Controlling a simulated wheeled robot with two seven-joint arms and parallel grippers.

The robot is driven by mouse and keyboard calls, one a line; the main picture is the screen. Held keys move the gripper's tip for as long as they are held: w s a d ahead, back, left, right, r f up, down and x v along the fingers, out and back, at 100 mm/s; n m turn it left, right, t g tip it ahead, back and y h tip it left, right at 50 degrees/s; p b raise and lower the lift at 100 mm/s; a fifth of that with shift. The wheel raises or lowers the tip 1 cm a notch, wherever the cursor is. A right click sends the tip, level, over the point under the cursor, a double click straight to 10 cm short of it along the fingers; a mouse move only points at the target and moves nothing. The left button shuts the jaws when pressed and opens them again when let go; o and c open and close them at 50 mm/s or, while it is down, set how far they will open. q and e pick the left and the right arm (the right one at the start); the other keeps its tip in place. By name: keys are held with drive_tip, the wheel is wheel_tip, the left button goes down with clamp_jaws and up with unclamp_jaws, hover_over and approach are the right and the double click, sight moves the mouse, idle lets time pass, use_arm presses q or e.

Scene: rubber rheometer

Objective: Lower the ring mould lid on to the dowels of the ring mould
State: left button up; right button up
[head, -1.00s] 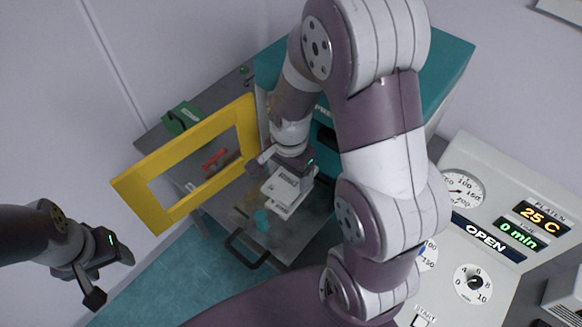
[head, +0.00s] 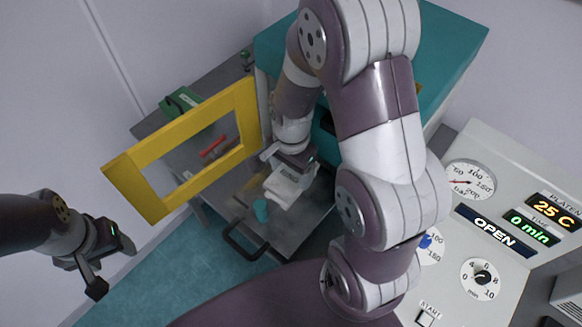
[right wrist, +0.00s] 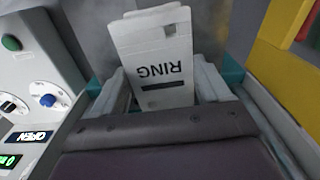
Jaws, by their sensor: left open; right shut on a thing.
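The ring mould lid is a pale grey plate (right wrist: 153,52) with the upside-down word RING and a dark slot, seen in the right wrist view. My right gripper (right wrist: 165,88) is shut on it, with a finger on each side. In the head view the right gripper (head: 292,160) points down over pale mould parts (head: 284,189) on the metal shelf. The lid and the ring mould cannot be told apart there, and the dowels are not visible, so I cannot tell whether they touch. My left gripper (head: 112,264) is open and empty, far off at the left.
A yellow frame (head: 148,195) stands open left of the shelf (head: 290,232), which has a black handle (head: 235,247). The teal machine (head: 450,55) stands behind; a control panel (head: 460,215) is at right.

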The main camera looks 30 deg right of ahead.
drive_tip(key=shift+w+a+r, duration=0.1)
drive_tip(key=shift+a, duration=0.1)
drive_tip(key=shift+f+b, duration=0.35)
drive_tip(key=shift+f, duration=0.45)
idle(0.8)
drive_tip(key=o, duration=1.2)
drive_tip(key=shift+o, duration=0.2)
wheel_tip(320, 180, up, 13)
drive_tip(key=b, duration=0.1)
drive_tip(key=shift+f, duration=0.15)
